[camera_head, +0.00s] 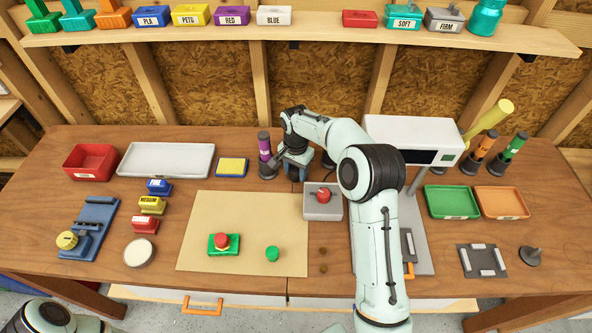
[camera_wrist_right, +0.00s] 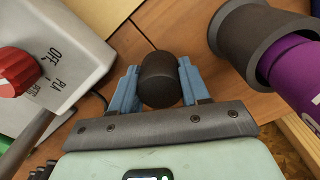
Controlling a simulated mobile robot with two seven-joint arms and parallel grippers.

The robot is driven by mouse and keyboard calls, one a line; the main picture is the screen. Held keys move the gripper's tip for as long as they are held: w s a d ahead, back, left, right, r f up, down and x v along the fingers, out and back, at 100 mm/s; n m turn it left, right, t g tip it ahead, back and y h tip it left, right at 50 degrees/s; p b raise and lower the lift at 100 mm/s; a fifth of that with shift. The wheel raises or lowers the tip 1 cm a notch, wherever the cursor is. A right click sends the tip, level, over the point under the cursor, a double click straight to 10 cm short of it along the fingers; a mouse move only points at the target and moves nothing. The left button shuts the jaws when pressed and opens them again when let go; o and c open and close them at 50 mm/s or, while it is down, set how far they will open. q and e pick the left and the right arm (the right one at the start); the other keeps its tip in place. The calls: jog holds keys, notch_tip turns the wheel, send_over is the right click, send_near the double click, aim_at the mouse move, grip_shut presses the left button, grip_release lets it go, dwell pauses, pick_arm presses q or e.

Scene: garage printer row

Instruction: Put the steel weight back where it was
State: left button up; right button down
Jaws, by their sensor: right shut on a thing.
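My right gripper (camera_head: 293,168) is at the back of the workbench, just right of the purple tube (camera_head: 265,150). In the right wrist view its blue fingers (camera_wrist_right: 160,85) are shut on a dark, round-topped cylinder (camera_wrist_right: 159,78), which looks like the steel weight. The cylinder is hidden by the gripper in the head view. Bare wood shows beyond it in the wrist view; I cannot tell whether it touches the bench. My left arm shows only at the bottom left corner of the head view, and its gripper is out of sight.
A grey box with a red knob (camera_head: 323,196) stands close in front of the gripper. The purple tube (camera_wrist_right: 296,68) is near on its other side. A yellow pad (camera_head: 232,167) lies left. A white machine (camera_head: 410,135) stands right. A grey peg on a disc (camera_head: 531,256) is far right.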

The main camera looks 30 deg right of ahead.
aim_at(296, 168)
jog(key=shift+f, duration=0.1)
pick_arm(q)
jog(key=shift+s, duration=0.1)
pick_arm(e)
jog(key=c, duration=0.5)
grip_release()
jog(key=shift+c, duration=0.2)
notch_tip(296, 168, up, 11)
jog(key=shift+r+p, duration=0.15)
jog(key=shift+p, duration=0.25)
pick_arm(q)
jog(key=shift+w+r, duration=0.5)
jog(key=shift+w, duration=0.2)
pick_arm(e)
jog(key=shift+s+r, duration=0.1)
jog(key=shift+r, duration=0.4)
